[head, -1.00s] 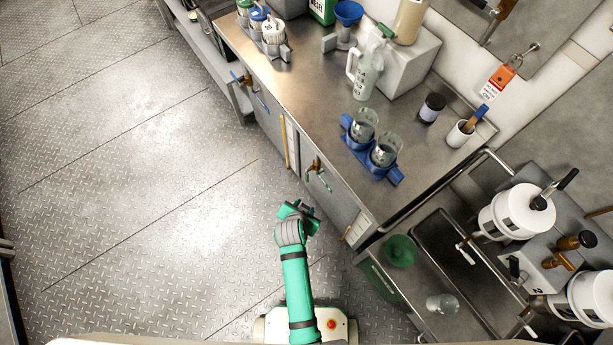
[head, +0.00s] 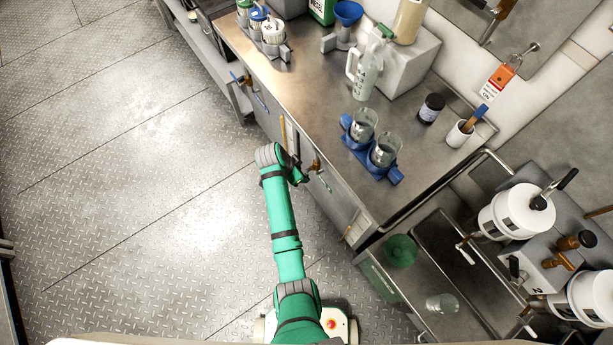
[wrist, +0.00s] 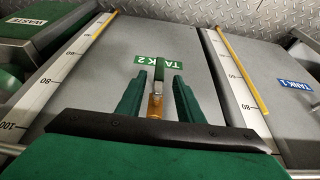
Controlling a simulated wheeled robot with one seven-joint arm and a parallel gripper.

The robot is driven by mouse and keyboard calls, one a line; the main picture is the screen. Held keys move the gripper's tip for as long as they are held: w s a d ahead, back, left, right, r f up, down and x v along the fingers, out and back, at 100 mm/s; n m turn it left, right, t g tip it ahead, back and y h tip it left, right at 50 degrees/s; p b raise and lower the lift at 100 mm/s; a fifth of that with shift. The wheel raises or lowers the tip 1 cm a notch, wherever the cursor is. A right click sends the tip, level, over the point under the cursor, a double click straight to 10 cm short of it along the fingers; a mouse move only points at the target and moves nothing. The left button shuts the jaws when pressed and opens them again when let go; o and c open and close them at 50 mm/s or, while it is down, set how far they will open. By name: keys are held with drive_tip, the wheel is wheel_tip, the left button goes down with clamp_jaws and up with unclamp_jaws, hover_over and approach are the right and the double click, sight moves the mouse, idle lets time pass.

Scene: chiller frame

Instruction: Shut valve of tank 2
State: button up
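The valve of tank 2 shows in the wrist view as a brass body (wrist: 155,104) with a green lever (wrist: 160,70). The lever runs roughly in line with the body. The green TANK 2 label (wrist: 158,62) reads upside down behind it. My gripper (wrist: 158,86) is open, with one green finger on each side of the valve. A gap shows between each finger and the valve, and I see no contact. In the head view my gripper (head: 301,178) is beside the valve (head: 316,168) at the front of tank 2 (head: 340,200), its fingers partly hidden by my arm.
Tank 1, with a blue label (wrist: 296,85), is beside tank 2. Yellow level tubes (wrist: 240,70) run along the tank fronts. A green WASTE bin (head: 375,275) stands near the sink (head: 460,260). The counter above holds beakers in a blue holder (head: 392,176). Floor at left is clear.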

drive_tip(key=x, duration=0.7)
clamp_jaws()
